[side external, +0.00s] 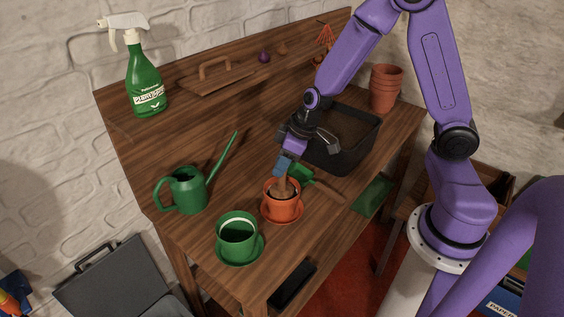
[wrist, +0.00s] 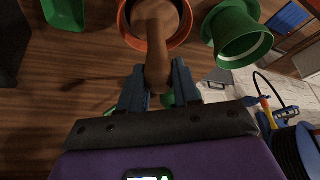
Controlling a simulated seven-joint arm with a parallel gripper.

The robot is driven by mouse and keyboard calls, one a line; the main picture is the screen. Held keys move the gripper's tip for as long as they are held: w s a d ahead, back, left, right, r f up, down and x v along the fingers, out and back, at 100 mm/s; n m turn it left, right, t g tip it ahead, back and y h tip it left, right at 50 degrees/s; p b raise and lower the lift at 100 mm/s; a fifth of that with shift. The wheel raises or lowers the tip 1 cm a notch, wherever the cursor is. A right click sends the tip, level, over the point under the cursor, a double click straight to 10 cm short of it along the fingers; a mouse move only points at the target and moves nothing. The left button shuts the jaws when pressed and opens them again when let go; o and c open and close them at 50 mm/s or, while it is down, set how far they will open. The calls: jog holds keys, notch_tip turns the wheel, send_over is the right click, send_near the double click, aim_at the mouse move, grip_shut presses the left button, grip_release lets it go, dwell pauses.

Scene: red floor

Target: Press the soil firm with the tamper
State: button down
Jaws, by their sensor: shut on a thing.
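My gripper (side external: 284,164) is directly above the orange pot and points down. In the wrist view my gripper (wrist: 158,88) is shut on the brown wooden tamper (wrist: 158,55). The tamper reaches down into the orange pot (wrist: 181,43), which also shows in the side view (side external: 283,208) on an orange saucer (side external: 270,217). Brown soil (wrist: 170,12) shows inside the pot around the tamper. The tamper's lower end is at the soil, but I cannot tell how hard it touches.
A green pot (side external: 237,231) stands on a green saucer close by. A green watering can (side external: 187,190) is to the left. A black tub (side external: 349,153) is behind, and a green trowel (side external: 302,174) lies beside the orange pot. Stacked terracotta pots (side external: 385,88) stand at the right.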

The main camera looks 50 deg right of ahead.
jog(key=shift+r, duration=0.15)
jog(key=shift+r, duration=4.4)
jog(key=shift+f, duration=0.1)
jog(key=shift+w+d+f+m+t+h, duration=0.1)
jog(key=shift+w+d+f+m+h, duration=0.3)
jog(key=shift+m, duration=0.6)
jog(key=shift+w+d+f+m+t+h, duration=0.1)
jog(key=shift+d+f+m+h, duration=0.3)
jog(key=shift+f+m, duration=0.45)
jog(key=shift+w+d+f+m+t+h, duration=0.1)
jog(key=shift+w+d+f+m+h, duration=0.3)
jog(key=shift+m, duration=0.75)
jog(key=shift+s, duration=0.15)
jog(key=m, duration=0.1)
jog(key=a+m, duration=0.1)
jog(key=s+m, duration=0.1)
jog(key=shift+a+r+h, duration=0.25)
jog(key=shift+a+h, duration=0.05)
jog(key=shift+h, duration=0.1)
jog(key=shift+s+a+r+m+h, duration=0.2)
jog(key=shift+r+m+h, duration=0.1)
jog(key=shift+m, duration=0.45)
jog(key=shift+s+a+r+m+h, duration=0.1)
jog(key=shift+a+r+m+h, duration=0.15)
jog(key=shift+m, duration=0.5)
